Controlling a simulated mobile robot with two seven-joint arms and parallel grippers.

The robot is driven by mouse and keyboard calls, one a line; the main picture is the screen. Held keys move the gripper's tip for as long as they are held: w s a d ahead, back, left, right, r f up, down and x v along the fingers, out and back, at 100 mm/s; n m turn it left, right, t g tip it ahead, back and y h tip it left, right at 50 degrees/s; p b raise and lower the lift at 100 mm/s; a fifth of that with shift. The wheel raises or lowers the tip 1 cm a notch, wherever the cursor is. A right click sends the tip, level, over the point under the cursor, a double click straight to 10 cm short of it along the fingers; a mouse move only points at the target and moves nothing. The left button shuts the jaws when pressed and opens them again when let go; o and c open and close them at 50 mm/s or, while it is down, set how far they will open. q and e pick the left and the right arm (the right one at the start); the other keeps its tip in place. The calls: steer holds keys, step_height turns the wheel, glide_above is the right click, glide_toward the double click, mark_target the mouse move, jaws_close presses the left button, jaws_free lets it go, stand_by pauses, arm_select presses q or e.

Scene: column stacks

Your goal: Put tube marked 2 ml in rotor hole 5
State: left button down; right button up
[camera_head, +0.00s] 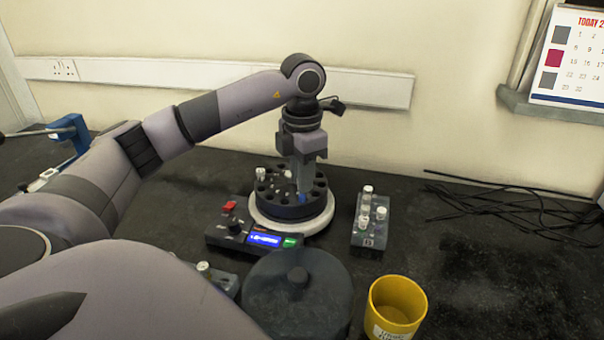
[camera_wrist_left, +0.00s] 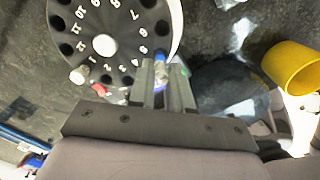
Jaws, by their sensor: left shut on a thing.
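The dark round rotor (camera_head: 270,210) sits in the pale-rimmed centrifuge (camera_head: 325,222), open from above. In the left wrist view, numbers ring the rotor (camera_wrist_left: 85,25), but I cannot read the number of the hole by the fingers. I cannot tell whether the tube is inside a hole. Its 2 ml mark is not readable. My right gripper is not in view.
A rack (camera_head: 366,240) with several tubes is at right, another (camera_head: 222,279) at front left. A dark round lid (camera_head: 298,300) and yellow cup (camera_head: 397,298) stand in front. Cables (camera_head: 500,210) lie at right.

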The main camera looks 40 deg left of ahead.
arm_select(q)
steer(key=shift+f, duration=0.15)
steer(key=shift+f+b, duration=0.85)
steer(key=shift+f, duration=0.3)
steer(key=shift+f, duration=0.1)
steer(key=c, duration=0.7)
jaws_free()
steer(key=shift+o, duration=0.2)
steer(key=shift+r+p, duration=2.75)
steer(key=shift+r, duration=0.35)
